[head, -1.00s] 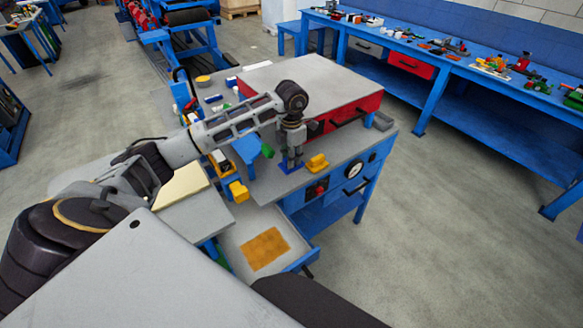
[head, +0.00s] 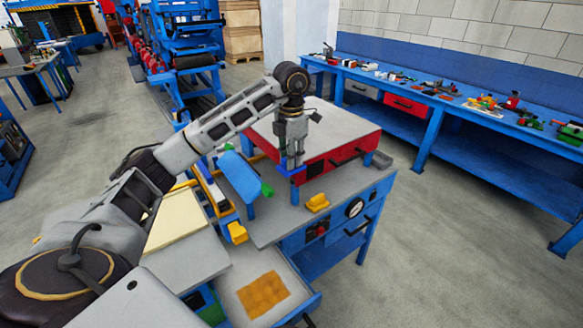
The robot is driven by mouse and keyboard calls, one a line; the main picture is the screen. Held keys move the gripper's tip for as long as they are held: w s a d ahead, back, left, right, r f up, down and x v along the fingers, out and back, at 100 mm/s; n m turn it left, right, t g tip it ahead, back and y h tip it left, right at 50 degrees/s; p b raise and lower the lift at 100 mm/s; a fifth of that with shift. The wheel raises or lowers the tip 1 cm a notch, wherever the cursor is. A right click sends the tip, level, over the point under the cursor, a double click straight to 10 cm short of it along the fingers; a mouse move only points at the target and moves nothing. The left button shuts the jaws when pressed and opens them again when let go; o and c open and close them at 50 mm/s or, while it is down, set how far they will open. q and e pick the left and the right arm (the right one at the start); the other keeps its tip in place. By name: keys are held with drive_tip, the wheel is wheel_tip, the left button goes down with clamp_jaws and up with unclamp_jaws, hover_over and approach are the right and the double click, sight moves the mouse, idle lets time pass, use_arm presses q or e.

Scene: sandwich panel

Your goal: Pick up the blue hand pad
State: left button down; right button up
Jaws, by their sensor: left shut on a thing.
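The blue hand pad (head: 291,171) is a small flat blue piece in the middle of the head view. My left gripper (head: 291,164) points down and is shut on it. The pad is held above the grey top of the blue workstation (head: 278,218), in front of the red-fronted unit. The fingers hide part of the pad. My right gripper is not in view.
A yellow piece (head: 318,203) sits on the worktop just right of and below the held pad. The red-fronted unit (head: 343,153) stands close behind. An open drawer (head: 235,279) holding an orange-brown sheet (head: 263,294) juts out below. A long blue bench (head: 437,112) stands at right.

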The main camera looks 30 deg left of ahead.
use_arm(q)
drive_tip(key=shift+r+p, duration=0.4)
drive_tip(key=shift+r, duration=2.15)
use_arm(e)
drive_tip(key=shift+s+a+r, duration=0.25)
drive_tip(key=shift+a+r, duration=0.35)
